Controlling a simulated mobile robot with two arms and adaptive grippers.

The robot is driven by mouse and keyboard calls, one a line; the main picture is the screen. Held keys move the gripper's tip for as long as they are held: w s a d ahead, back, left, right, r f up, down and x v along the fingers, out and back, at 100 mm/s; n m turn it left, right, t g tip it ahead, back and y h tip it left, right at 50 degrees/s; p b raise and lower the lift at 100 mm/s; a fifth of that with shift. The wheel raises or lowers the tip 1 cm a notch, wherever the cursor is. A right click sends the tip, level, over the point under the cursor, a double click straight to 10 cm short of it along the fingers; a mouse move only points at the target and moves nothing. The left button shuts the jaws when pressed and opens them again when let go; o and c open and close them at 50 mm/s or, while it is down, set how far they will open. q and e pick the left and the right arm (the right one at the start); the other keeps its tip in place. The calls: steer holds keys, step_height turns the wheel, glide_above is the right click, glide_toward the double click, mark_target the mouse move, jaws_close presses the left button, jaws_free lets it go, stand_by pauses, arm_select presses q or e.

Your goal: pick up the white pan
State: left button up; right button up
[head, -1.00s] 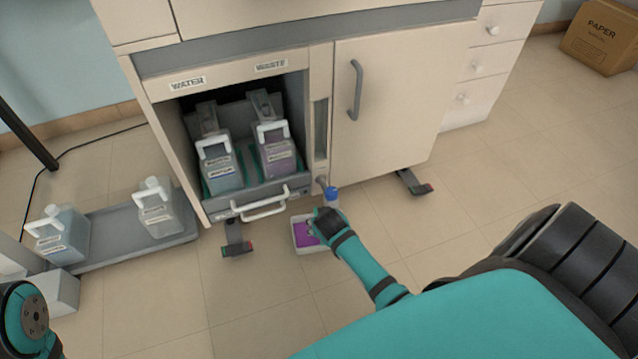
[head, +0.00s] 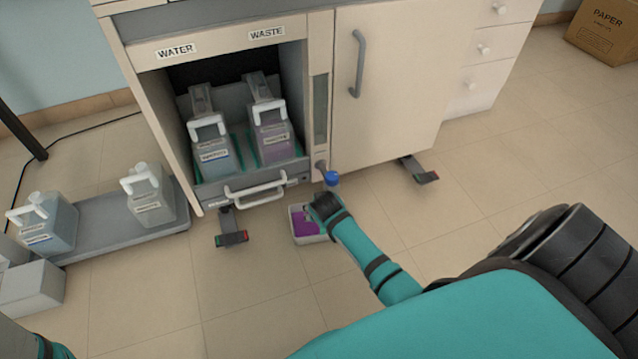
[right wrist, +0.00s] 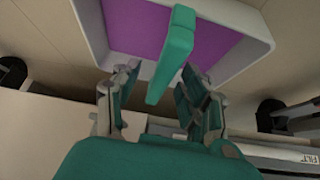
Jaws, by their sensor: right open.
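The white pan (head: 308,237), with purple liquid in it, sits on the floor in front of the cabinet, below the blue-capped spout. In the right wrist view the pan's white rim (right wrist: 262,45) and purple inside fill the top. A green bar-shaped piece (right wrist: 172,62), seemingly the pan's handle, points down between my right gripper's fingers (right wrist: 155,100). The fingers stand apart on either side of it. In the head view my right gripper (head: 318,210) is over the pan's rear right part and hides some of it. My left gripper is not seen; only part of my left arm shows at lower left.
The open cabinet bay holds a water bottle (head: 213,153) and a waste bottle (head: 270,135) on a pull-out tray with a white handle (head: 262,188). Cabinet feet (head: 232,238) flank the pan. A grey platform (head: 115,232) with bottles is at left. Floor in front is clear.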

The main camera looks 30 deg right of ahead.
jaws_close()
stand_by(0.3)
steer(key=shift+r, duration=0.15)
